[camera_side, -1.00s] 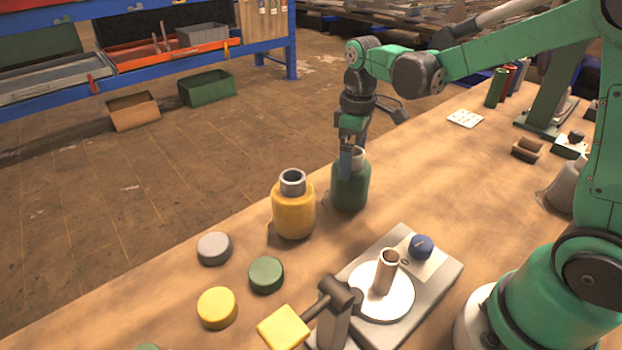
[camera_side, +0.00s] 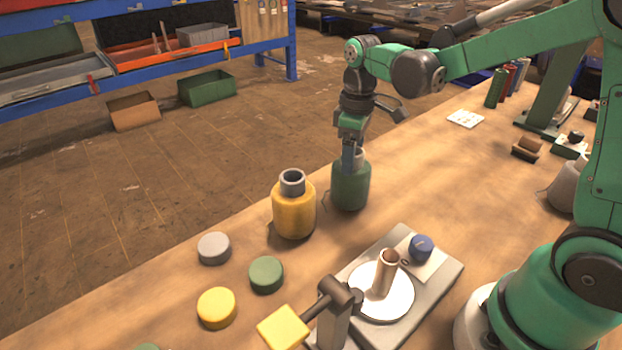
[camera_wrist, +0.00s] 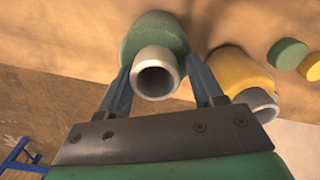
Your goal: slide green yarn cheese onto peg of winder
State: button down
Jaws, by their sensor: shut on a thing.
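The green yarn cheese (camera_side: 350,187) stands upright on the table, with a grey tube end at its top. My gripper (camera_side: 352,158) is directly above it, pointing down, its fingers at the tube. In the wrist view the two fingers (camera_wrist: 160,80) are on either side of the pale tube end of the green cheese (camera_wrist: 152,36), shut on it. The winder (camera_side: 440,283) stands nearer the camera with a white disc (camera_side: 399,303) and an upright copper-coloured peg (camera_side: 385,272). The peg is bare.
A yellow yarn cheese (camera_side: 294,211) stands upright just left of the green one. Several round lids (camera_side: 266,274) lie at the front left. A blue knob (camera_side: 421,247) is on the winder's base.

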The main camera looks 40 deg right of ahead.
notch_tip(320, 180, up, 20)
dwell(0.5)
jog(key=shift+d+f, duration=0.1)
jog(key=s+a+n, duration=0.2)
jog(key=s+a, duration=0.4)
jog(key=s, duration=0.2)
jog(key=s+a+f+n, duration=0.1)
jog(key=s+a+n, duration=0.2)
jog(key=s+a, duration=0.3)
jog(key=s, duration=0.3)
jog(key=shift+f, duration=0.2)
jog(key=shift+f, duration=2.85)
jog(key=shift+f, duration=2.45)
